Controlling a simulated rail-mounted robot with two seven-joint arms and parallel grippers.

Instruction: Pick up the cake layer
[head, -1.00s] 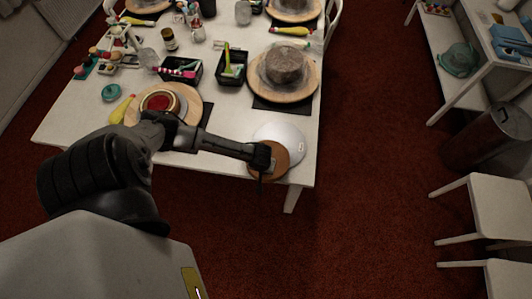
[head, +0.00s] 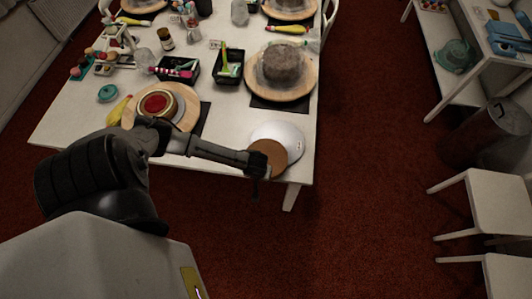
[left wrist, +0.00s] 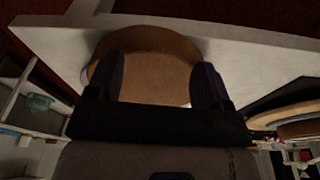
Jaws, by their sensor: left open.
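The cake layer, a round flat brown disc (head: 271,151), sits at the table's front right corner, partly over a white round base (head: 284,133). My left gripper (head: 259,168) is at the disc's front left edge and hides part of it. In the left wrist view the brown disc (left wrist: 150,75) lies ahead of the open fingers (left wrist: 158,82), with one dark finger toward each side of it. I cannot tell whether the fingers touch it. My right gripper is not in view.
A wooden turntable (head: 187,117) with a layered round cake (head: 158,103) stands to the left. Another turntable (head: 262,91) bears a grey-brown cake (head: 283,66). Black bins (head: 229,67) stand between. The floor right of the table (head: 350,170) is clear up to the white chairs (head: 480,200).

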